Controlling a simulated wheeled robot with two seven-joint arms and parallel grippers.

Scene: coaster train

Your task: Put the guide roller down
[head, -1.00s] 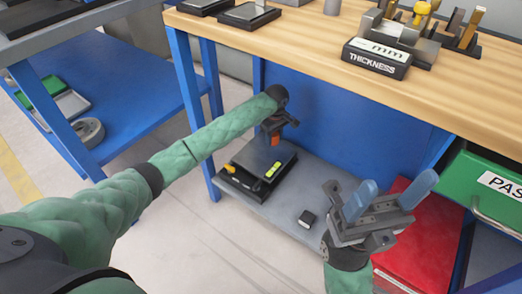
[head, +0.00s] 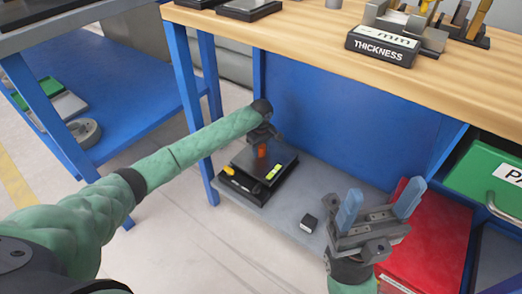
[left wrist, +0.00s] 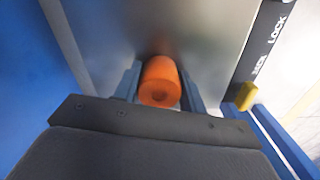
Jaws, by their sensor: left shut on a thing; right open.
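The guide roller is a small orange cylinder with a hole in its end, seen in the left wrist view (left wrist: 161,82) and in the head view (head: 262,151). My left gripper (head: 264,143) is shut on it, with a finger on either side in the left wrist view. The gripper points down over the grey plate of a black device (head: 246,187) on the low shelf. I cannot tell whether the roller touches the plate. My right gripper (head: 378,205) is open and empty, with blue fingers pointing up, in front of the shelf.
The low grey shelf (head: 285,221) also bears a small black block (head: 308,223). A red case (head: 425,236) and a green drawer (head: 490,180) are at the right. The wooden bench top (head: 300,35) with a thickness gauge (head: 382,48) is above. A blue table leg (head: 182,90) stands left.

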